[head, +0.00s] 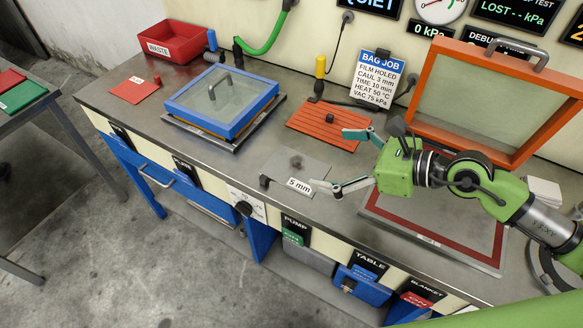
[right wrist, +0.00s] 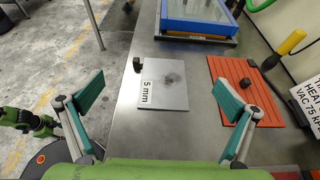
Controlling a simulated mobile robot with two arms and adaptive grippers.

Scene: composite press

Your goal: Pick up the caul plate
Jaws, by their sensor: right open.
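A flat grey plate with a "5 mm" label (head: 297,172) lies on the steel bench in the head view. It has a dark knob at one edge and a dark smudge or shadow on top. It also shows in the right wrist view (right wrist: 170,95), between and beyond my fingers. My right gripper (head: 347,161) is open and empty, with teal finger pads spread wide. It is to the right of the plate in the head view, apart from the knob. My left gripper does not show clearly.
An orange slatted plate with a knob (head: 318,127) lies behind the grey plate. A blue-framed glass lid (head: 222,99) stands to the left. A red-bordered sheet (head: 480,258) lies under my right arm. An orange-framed lid (head: 528,155) stands open at right. A waste bin (head: 172,42) is at back left.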

